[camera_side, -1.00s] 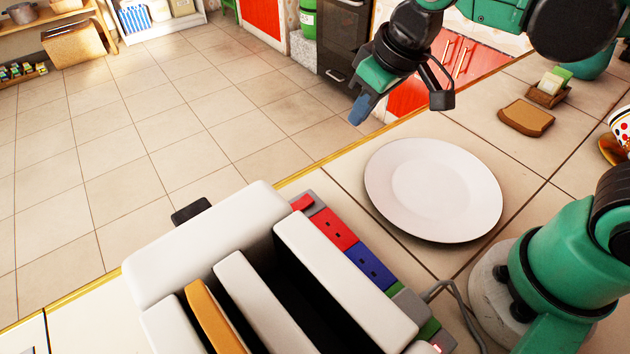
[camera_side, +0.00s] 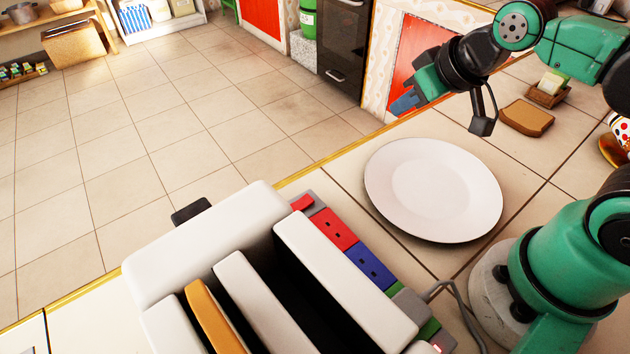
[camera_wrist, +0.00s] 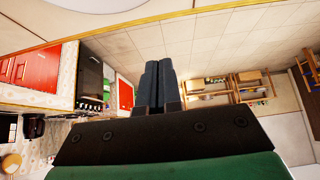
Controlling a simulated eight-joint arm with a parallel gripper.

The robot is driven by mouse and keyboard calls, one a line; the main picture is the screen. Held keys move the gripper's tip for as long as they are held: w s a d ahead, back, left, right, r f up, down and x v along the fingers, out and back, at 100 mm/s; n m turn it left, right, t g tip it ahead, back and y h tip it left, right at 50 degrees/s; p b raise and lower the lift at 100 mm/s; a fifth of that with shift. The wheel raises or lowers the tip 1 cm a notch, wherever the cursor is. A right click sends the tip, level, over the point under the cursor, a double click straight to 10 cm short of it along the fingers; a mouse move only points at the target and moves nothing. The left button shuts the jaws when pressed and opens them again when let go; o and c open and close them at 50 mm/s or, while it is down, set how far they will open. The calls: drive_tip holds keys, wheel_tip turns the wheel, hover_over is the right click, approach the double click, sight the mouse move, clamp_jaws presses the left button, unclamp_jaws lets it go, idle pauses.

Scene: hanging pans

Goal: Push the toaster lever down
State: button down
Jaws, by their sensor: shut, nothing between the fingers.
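The white toaster (camera_side: 215,235) stands at the bottom of the side view, near the counter's edge. A slice of bread (camera_side: 213,318) sits in one of its slots; the other slot looks dark and empty. A black lever (camera_side: 191,211) sticks out from the toaster's far end, on the floor side. My gripper (camera_side: 404,103) is in the air above and beyond the plate, well apart from the toaster, its fingers pointing left. In the wrist view its two blue-grey fingers (camera_wrist: 156,85) are together with nothing between them.
A white plate (camera_side: 433,190) lies right of the toaster. A bread slice (camera_side: 526,118), a butter dish (camera_side: 550,88) and a dotted cup (camera_side: 622,128) stand farther right. A grey cord (camera_side: 462,308) runs from the toaster. Beyond the counter's yellow edge is open floor (camera_side: 180,120).

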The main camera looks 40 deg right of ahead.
idle(0.4)
wheel_tip(320, 180, up, 9)
drive_tip(key=g, duration=0.8)
hover_over(190, 209)
drive_tip(key=shift+w+f+n, duration=0.15)
drive_tip(key=shift+w+n, duration=0.25)
drive_tip(key=shift+w, duration=0.05)
drive_tip(key=shift+s+f, duration=0.15)
drive_tip(key=shift+f, duration=1.6)
drive_tip(key=shift+s+f, duration=0.15)
drive_tip(key=shift+f, duration=1.6)
drive_tip(key=shift+f, duration=0.1)
